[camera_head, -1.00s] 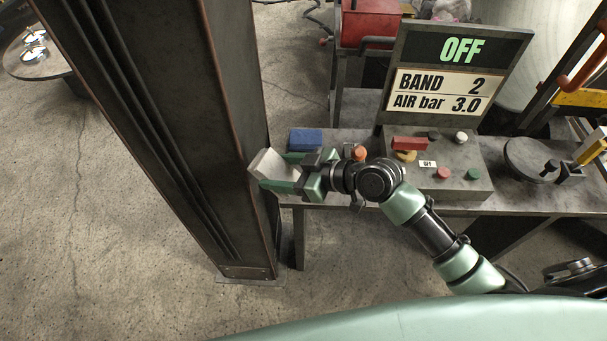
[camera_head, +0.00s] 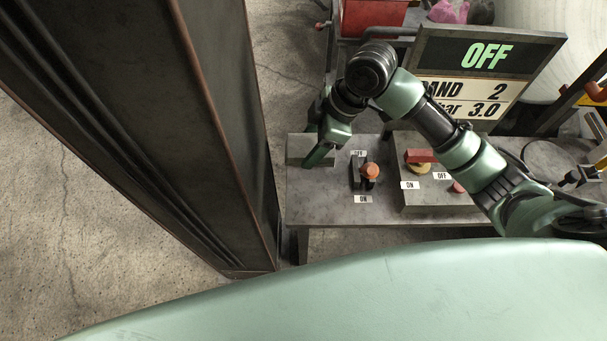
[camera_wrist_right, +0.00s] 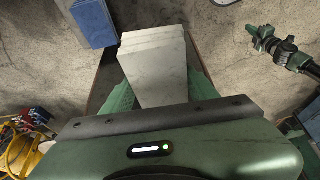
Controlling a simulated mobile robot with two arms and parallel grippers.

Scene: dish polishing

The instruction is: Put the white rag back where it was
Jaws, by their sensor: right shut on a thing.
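The white rag (camera_wrist_right: 155,65) is a pale, layered block in the right wrist view. It sits between the green fingers of my right gripper (camera_head: 316,158), which is shut on it. In the head view this gripper points down at the back left corner of the workbench, beside a grey block shape (camera_head: 300,148). I cannot make out the rag clearly there. A green and black gripper, my left one (camera_wrist_right: 258,36), shows at the upper right of the wrist view, apart from the rag. Its jaws are too small to read.
A blue block (camera_wrist_right: 95,22) lies at the upper left of the wrist view. A lever with an orange knob (camera_head: 370,171) and a control box (camera_head: 432,197) stand to the right on the bench (camera_head: 320,210). A dark column (camera_head: 215,130) stands close on the left.

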